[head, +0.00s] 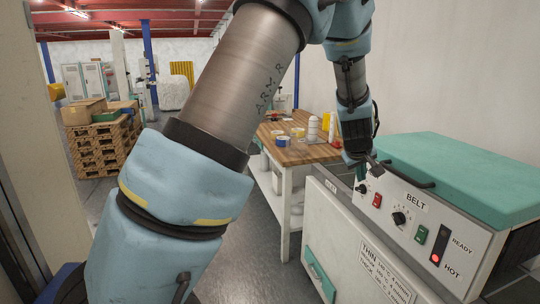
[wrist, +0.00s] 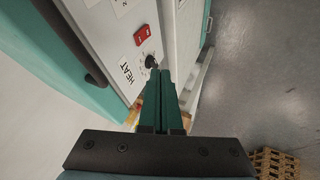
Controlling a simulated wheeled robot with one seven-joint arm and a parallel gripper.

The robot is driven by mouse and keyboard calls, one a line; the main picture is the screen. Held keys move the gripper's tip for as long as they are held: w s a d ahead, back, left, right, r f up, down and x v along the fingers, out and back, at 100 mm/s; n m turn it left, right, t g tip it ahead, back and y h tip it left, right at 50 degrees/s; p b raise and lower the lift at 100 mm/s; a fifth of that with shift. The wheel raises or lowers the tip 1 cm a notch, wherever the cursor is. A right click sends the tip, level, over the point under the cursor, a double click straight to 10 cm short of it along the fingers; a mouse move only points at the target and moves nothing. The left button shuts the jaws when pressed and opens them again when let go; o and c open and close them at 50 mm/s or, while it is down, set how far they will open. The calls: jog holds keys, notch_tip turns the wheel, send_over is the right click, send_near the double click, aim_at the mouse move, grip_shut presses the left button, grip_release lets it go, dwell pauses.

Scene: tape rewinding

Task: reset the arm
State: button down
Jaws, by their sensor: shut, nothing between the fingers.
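My gripper (head: 366,164) is shut and empty, pointing down in front of the left end of the machine's control panel (head: 432,212). In the wrist view its closed dark green fingers (wrist: 164,80) reach close to the black HEAT knob (wrist: 151,62); I cannot tell whether they touch it. A red switch (wrist: 141,35) sits beside that knob, and it also shows in the head view (head: 376,200). The gripper partly hides the panel's left end in the head view. My blue and grey arm spans the head view's middle.
The panel also has a BELT knob (head: 399,218), a green switch (head: 421,234) and a lit red lamp (head: 435,258) by HOT. A teal lid (head: 460,175) tops the machine. A wooden-topped bench (head: 300,152) with tape rolls stands behind. Stacked pallets (head: 100,145) stand left; grey floor (head: 255,235) is open.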

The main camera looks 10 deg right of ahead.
jog(key=s+a+g+y, duration=0.2)
jog(key=s+a, duration=0.1)
jog(key=a, duration=2)
jog(key=s+a+f+m+g+y, duration=0.1)
jog(key=s+a+g+y, duration=0.1)
jog(key=s+a, duration=1)
jog(key=a, duration=0.5)
jog(key=shift+s+f+m, duration=0.25)
jog(key=shift+f+m, duration=0.05)
jog(key=shift+m, duration=0.1)
jog(key=c, duration=1.6)
grip_release()
